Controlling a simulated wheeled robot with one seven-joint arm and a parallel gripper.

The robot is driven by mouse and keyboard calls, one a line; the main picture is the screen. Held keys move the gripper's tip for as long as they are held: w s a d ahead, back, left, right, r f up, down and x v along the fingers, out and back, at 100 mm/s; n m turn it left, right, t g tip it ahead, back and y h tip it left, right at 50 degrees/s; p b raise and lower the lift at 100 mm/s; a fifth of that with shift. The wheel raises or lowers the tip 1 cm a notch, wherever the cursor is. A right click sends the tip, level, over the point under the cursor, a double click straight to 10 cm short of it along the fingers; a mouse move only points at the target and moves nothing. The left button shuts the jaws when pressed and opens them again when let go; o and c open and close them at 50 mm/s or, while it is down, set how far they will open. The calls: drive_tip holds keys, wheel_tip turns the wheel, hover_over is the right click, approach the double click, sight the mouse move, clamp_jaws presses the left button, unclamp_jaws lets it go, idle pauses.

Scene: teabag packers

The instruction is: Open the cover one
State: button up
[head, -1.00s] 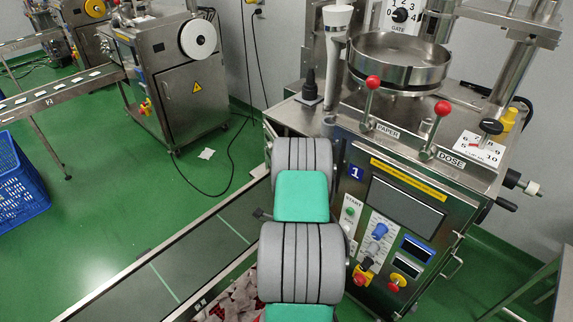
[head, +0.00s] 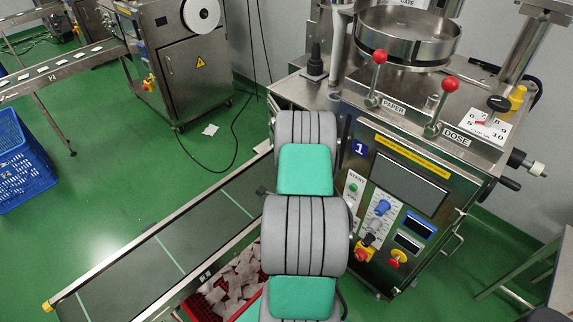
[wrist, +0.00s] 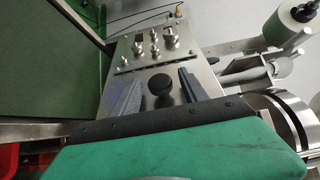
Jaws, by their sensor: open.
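The machine marked 1 (head: 398,165) stands right of centre in the head view. In the wrist view, a flat steel cover (wrist: 112,85) carries a round black knob (wrist: 160,83), with a hinge-like seam along its far side. It looks closed and lies flat. My gripper (wrist: 160,77) is open, with one grey finger on each side of the knob. I cannot tell whether the fingers touch the knob or the cover. My arm hides the gripper and the cover in the head view.
Red levers (head: 379,58) and a round steel hopper (head: 408,38) stand on the machine top. A conveyor (head: 150,255) runs to the lower left. A red crate of teabags (head: 212,298) sits beside it. A blue basket (head: 22,172) is at far left, with open green floor between.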

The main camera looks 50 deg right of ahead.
drive_tip(key=b+v, duration=0.2)
drive_tip(key=v, duration=0.5)
drive_tip(key=shift+s+a, duration=0.1)
